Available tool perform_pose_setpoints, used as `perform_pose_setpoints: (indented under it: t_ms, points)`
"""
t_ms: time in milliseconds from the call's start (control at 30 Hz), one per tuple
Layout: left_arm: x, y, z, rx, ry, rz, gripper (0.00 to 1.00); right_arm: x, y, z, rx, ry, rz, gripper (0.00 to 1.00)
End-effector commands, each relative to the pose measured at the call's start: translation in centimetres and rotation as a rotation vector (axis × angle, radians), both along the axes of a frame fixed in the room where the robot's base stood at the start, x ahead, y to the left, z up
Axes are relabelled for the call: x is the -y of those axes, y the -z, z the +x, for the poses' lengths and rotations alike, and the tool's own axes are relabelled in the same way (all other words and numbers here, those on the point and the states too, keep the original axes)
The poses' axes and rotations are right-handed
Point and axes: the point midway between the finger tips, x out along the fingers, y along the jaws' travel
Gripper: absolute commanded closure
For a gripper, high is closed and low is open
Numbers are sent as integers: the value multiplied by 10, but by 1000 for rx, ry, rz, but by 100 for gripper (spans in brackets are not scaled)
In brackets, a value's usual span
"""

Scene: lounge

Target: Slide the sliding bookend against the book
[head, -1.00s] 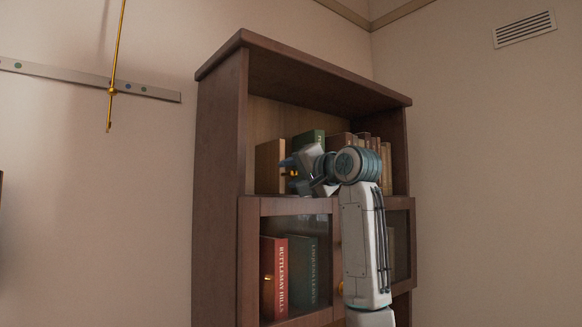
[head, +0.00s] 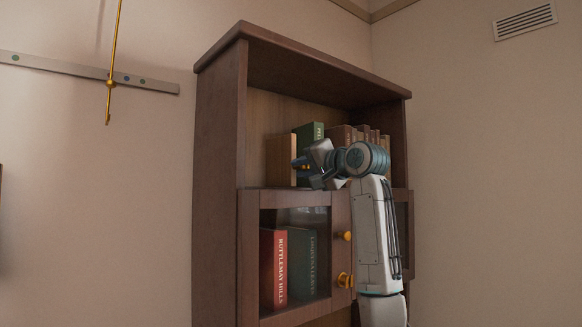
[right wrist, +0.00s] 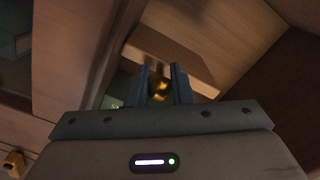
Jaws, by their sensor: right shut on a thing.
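The sliding bookend (head: 281,158) is a plain wooden block at the left of the open upper shelf; it also shows in the right wrist view (right wrist: 172,55). The book (head: 308,135) is green and stands just right of the bookend, partly hidden by it and my gripper. I cannot tell whether the two touch. My right gripper (head: 299,165) reaches in from the right and is shut on the bookend's brass knob, which shows between the fingers in the right wrist view (right wrist: 159,90). My left gripper is not in view.
Several brown books (head: 345,133) stand further right on the shelf, behind my arm. The bookcase (head: 219,180) has glass doors below with brass knobs (head: 347,236), and a red book (head: 272,268) behind the left pane. The shelf left of the bookend is clear.

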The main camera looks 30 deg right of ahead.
Motion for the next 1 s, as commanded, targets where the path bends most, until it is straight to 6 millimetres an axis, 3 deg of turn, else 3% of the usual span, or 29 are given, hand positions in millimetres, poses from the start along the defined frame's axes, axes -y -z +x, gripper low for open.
perform_pose_setpoints:
  t_ms: [100,300,467,767,800,900,1000]
  points:
    - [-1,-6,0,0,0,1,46,40,-4,1,3,8,3,100]
    - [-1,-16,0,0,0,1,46,89,-5,5,4,6,3,100]
    - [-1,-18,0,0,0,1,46,104,-3,6,6,4,2,100]
    - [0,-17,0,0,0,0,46,105,-3,6,7,4,2,100]
    - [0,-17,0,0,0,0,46,105,-3,6,7,4,2,74]
    - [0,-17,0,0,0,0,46,105,-3,7,7,3,2,59]
    - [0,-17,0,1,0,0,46,104,-2,7,6,3,1,59]
